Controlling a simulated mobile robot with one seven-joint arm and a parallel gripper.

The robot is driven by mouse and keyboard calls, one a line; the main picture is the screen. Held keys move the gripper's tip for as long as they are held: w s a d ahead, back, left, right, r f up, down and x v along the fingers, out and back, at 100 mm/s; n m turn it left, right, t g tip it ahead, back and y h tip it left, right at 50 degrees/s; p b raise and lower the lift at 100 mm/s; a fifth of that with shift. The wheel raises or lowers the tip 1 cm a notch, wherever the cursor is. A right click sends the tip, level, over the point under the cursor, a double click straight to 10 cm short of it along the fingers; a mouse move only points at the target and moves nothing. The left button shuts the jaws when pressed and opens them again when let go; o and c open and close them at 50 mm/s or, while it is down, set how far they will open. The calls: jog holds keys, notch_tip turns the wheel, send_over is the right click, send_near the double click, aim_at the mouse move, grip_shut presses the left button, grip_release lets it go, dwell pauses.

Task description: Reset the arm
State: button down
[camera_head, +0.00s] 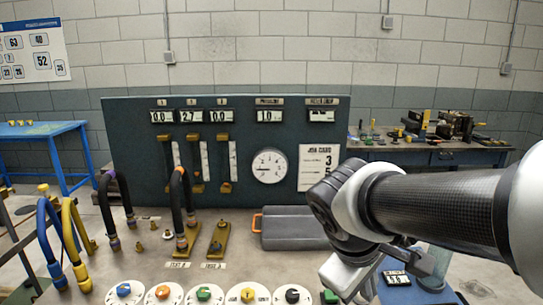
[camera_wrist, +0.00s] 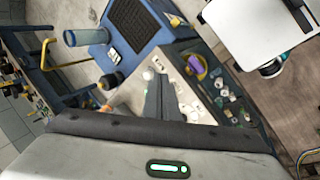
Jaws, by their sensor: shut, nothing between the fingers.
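My arm (camera_head: 430,205) reaches in from the right edge in the head view, with its dark wrist joint in front of the bench. In the wrist view my gripper (camera_wrist: 162,90) shows as dark fingers close together, shut and empty. The fingers appear above a pale surface with small parts, touching nothing that I can make out. In the head view the fingertips are hard to pick out behind the arm.
A dark panel (camera_head: 130,145) with gauges stands behind the bench. Colored knobs on white dials (camera_head: 203,294), hoses (camera_head: 105,205) and a grey case (camera_head: 290,228) lie on the bench. A blue tray (camera_wrist: 145,42) with a cylinder (camera_wrist: 84,37) is near the gripper.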

jog(key=s+a+r+m+t+y, duration=0.2)
jog(key=s+r+m+y, duration=0.15)
jog(key=s+m, duration=0.35)
notch_tip(320, 180, up, 20)
jog(key=p, duration=2.1)
jog(key=shift+a+r, duration=0.25)
jog(key=shift+a, duration=0.15)
jog(key=shift+y, duration=0.25)
dwell(3.7)
